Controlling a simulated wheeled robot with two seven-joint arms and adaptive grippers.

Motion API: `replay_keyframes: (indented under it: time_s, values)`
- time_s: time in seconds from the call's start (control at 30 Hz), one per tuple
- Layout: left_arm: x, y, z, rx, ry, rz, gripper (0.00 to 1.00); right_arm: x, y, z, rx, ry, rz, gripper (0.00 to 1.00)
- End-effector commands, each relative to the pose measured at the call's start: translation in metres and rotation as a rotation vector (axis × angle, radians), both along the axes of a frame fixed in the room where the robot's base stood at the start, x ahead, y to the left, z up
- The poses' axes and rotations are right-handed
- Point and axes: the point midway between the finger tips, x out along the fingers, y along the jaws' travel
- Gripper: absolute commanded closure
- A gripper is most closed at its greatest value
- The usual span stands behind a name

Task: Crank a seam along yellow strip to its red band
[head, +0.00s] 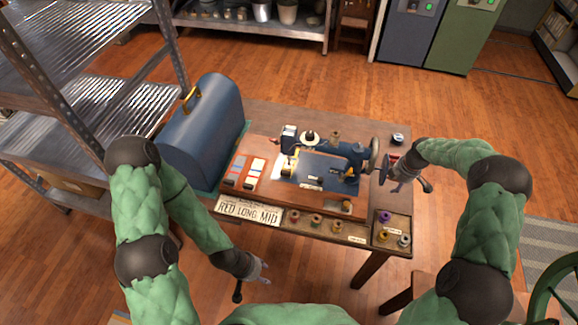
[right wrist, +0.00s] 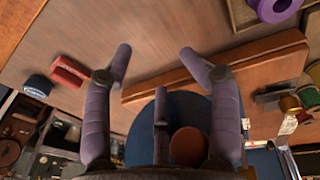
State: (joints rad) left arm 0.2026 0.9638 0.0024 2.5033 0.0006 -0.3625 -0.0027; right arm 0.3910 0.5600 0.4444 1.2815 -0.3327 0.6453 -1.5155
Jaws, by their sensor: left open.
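A dark blue sewing machine (head: 345,150) stands on a wooden base on the table, with a dark handwheel (head: 375,150) at its right end. A small yellowish patch (head: 292,163) shows near the needle end; I cannot tell whether it is the yellow strip, and no red band on it is clear. My right gripper (head: 392,168) is just right of the handwheel. In the right wrist view its fingers (right wrist: 157,62) are spread apart, with a blue disc and a round brown part (right wrist: 188,147) close to the palm. My left gripper (head: 262,272) is open and empty, below the table's front edge.
Colour-marked cards (head: 243,172) lie left of the machine, above a sign (head: 247,210) reading "RED LONG MID". A tray of thread spools (head: 350,229) lines the front edge. A large blue case (head: 203,130) stands at the left, beside metal shelves (head: 65,140).

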Motion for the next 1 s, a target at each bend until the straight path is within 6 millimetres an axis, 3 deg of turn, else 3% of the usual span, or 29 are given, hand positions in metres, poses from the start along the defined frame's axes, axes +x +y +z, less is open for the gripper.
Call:
replay_keyframes:
  time_s: [0.27, 1.0]
  values:
    - [0.000, 0.000, 0.002, 0.000, 0.000, 0.000, 0.52, 0.004, 0.001, 0.004, -0.002, -0.011, 0.000, 0.47]
    - [0.000, 0.000, 0.032, 0.000, 0.000, 0.000, 0.52, -0.006, -0.004, 0.052, 0.000, -0.002, 0.000, 0.47]
